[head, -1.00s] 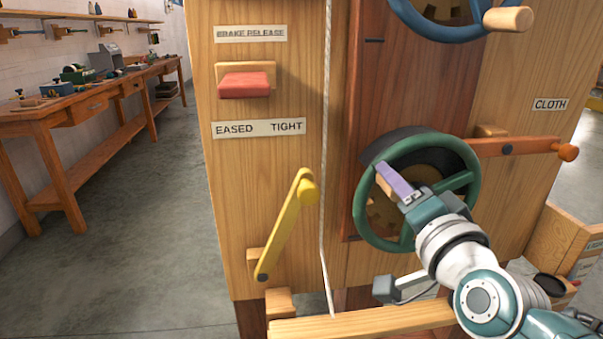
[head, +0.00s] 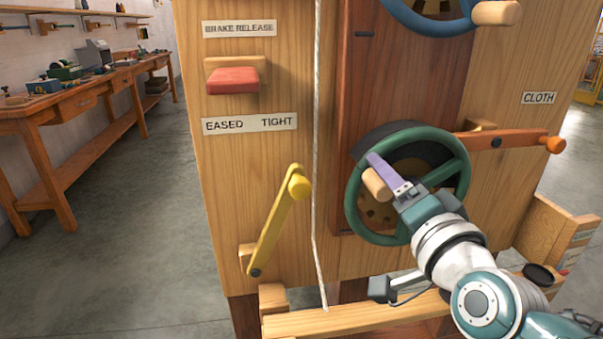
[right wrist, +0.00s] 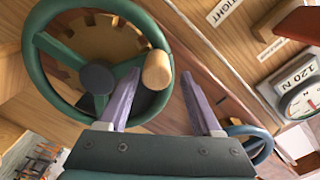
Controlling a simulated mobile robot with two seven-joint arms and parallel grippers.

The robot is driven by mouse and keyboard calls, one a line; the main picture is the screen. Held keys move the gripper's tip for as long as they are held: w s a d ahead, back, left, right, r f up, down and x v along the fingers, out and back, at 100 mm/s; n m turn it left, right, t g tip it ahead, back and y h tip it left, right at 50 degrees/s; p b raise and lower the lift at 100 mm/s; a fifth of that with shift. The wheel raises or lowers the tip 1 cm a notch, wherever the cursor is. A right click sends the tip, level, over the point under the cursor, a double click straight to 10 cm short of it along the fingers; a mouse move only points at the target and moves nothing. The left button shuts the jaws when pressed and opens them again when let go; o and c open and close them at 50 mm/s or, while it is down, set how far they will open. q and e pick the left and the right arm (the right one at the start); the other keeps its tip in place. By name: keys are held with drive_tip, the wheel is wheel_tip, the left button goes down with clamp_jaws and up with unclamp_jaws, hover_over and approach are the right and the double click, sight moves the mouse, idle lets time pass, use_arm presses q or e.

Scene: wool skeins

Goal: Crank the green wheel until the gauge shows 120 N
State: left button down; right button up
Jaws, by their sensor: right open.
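The green wheel (head: 462,190) is on the front of the wooden cabinet, with a wooden knob (head: 377,185) on its rim. My right gripper (head: 374,168) has purple fingers and is at the wheel's left part, beside the knob. In the right wrist view the jaws (right wrist: 160,82) are open. The knob (right wrist: 157,70) shows between the fingertips, nearer the left one; I cannot tell if they touch. The gauge (right wrist: 303,98) is at the right edge, marked 120 N above a white dial with a red needle; its reading is too small to tell. My left gripper is out of view.
A blue wheel (head: 430,22) with its own knob is above. An orange lever (head: 525,141) is to the right by the CLOTH label. A yellow lever (head: 277,228) and a red brake release (head: 232,81) are left of a hanging cord (head: 316,150). A workbench (head: 100,95) stands far left.

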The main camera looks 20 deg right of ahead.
drive_tip(key=v, duration=0.9)
drive_tip(key=shift+p, duration=0.45)
